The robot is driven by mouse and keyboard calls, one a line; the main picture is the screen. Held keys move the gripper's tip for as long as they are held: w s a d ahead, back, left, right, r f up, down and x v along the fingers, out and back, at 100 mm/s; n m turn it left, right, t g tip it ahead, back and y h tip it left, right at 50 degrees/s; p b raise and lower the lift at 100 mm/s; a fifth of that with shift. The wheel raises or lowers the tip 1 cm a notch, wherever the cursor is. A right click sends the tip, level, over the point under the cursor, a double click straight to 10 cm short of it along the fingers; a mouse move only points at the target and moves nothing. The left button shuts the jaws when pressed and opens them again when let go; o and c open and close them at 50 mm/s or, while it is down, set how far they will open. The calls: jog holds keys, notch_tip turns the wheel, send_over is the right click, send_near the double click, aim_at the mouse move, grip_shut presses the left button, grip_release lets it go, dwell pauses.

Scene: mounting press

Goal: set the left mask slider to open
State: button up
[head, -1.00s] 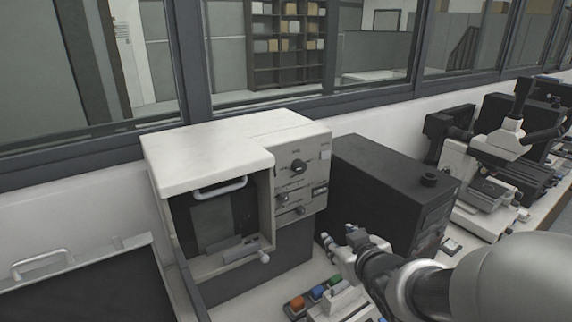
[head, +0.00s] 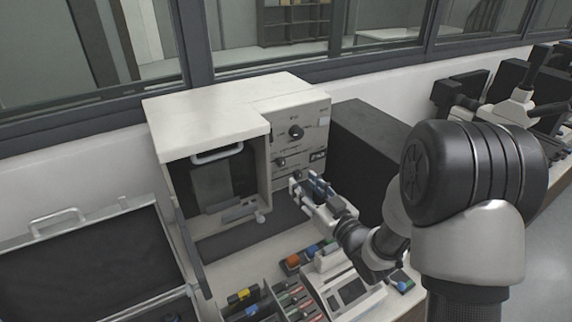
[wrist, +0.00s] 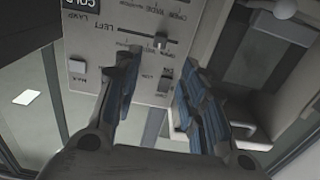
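The white machine (head: 215,125) stands by the window, with a light control panel (head: 312,112) on its front right. In the wrist view, the panel carries a slot marked LEFT, with a small slider knob (wrist: 160,42) near one end. Lettering that seems to read OPEN, WIDE and NARROW lies near the top edge; I cannot tell which setting the knob is at. My gripper (head: 306,186) is in front of the panel's lower part. In the wrist view its two blue-padded fingers (wrist: 158,66) are apart and empty, with the knob beyond and between the tips. Contact is not visible.
The machine's open chamber (head: 212,185), with a handle, is left of the panel. A black box (head: 365,140) stands close on the right. Coloured buttons (head: 310,253) and a tray of small items (head: 285,300) lie below my gripper. An open dark case (head: 85,262) is at left.

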aim_at(283, 163)
jog(key=x, duration=1.1)
jog(key=shift+c, duration=0.4)
grip_shut()
